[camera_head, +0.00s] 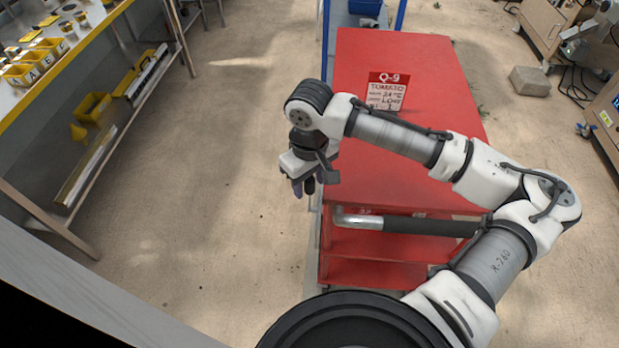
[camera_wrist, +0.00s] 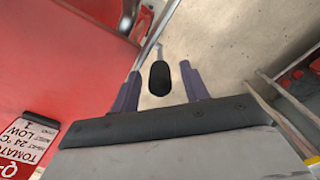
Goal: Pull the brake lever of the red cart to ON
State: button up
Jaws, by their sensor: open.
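The red cart (camera_head: 400,60) stands right of centre in the head view, with a sign (camera_head: 387,91) on its top reading Q-9 TOMATO. My gripper (camera_head: 303,187) points down just beyond the cart's left edge. In the wrist view my gripper's two purple fingers (camera_wrist: 159,72) are apart. The black grip of the brake lever (camera_wrist: 159,79) shows between them, with a gap on each side. A thin metal rod runs from the grip toward the cart's side. In the head view the lever is mostly hidden by my gripper. I cannot read any ON mark.
The cart's push handle (camera_head: 430,226) crosses its near end, below my arm. A workbench (camera_head: 60,52) with yellow bins stands at the left. A blue-framed cart (camera_head: 350,14) is behind the red one. The floor (camera_head: 215,130) between bench and cart is clear.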

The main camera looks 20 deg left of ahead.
grip_shut()
dwell(0.3)
